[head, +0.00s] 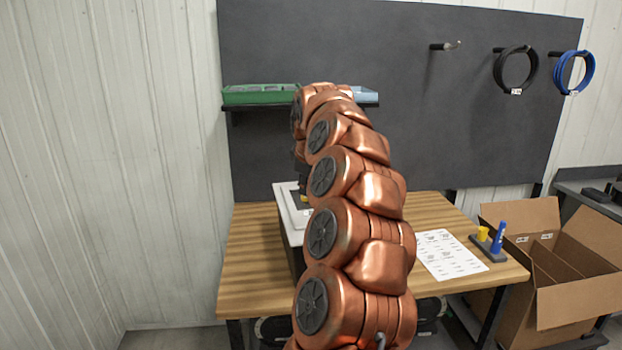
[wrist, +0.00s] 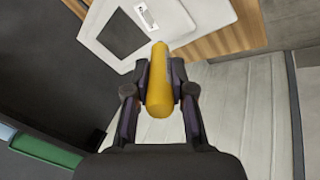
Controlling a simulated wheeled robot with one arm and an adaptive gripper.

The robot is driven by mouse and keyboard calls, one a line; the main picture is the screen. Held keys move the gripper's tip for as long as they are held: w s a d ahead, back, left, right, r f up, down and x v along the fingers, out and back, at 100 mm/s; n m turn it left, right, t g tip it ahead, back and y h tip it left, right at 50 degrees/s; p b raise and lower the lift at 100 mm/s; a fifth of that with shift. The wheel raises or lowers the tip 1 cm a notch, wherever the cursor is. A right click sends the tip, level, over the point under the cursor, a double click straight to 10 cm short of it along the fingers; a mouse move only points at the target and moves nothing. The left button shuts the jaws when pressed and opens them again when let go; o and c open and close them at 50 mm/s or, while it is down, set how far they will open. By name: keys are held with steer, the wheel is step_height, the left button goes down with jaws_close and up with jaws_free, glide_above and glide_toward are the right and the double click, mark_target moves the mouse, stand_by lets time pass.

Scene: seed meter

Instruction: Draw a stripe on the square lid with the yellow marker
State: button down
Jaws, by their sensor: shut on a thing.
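My gripper (wrist: 160,78) is shut on the yellow marker (wrist: 159,100), which sits between the two fingers in the wrist view. The marker's far end points toward a white unit with a dark grey square panel (wrist: 121,34), which looks like the square lid. I cannot tell whether the marker touches it. In the head view the white unit (head: 285,215) stands on the table, partly hidden behind my arm. The dark panel shows only in part there, and my gripper is mostly hidden.
The wooden table (head: 250,255) has a printed sheet (head: 447,255) and a stand holding a blue marker (head: 498,237) and a short yellow piece (head: 482,233). A shelf behind holds a green tray (head: 260,95) and a light blue bin (head: 366,95). An open cardboard box (head: 575,305) stands right.

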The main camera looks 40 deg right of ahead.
steer(key=shift+s+d+f+b, duration=0.1)
steer(key=shift+d+f+b, duration=0.05)
steer(key=shift+f+b, duration=0.65)
steer(key=shift+s+d+f+b, duration=0.15)
steer(key=shift+f+b, duration=0.35)
steer(key=shift+f, duration=0.5)
steer(key=shift+s+d+f+b, duration=0.1)
steer(key=shift+d+f+b, duration=0.1)
steer(key=shift+f+b, duration=0.6)
steer(key=shift+f, duration=0.5)
steer(key=shift+s+d+p, duration=0.2)
steer(key=shift+s+d, duration=0.45)
steer(key=shift+d, duration=0.35)
steer(key=shift+s+d+p, duration=0.15)
steer(key=shift+s+d, duration=0.45)
steer(key=shift+d, duration=0.35)
stand_by(2.9)
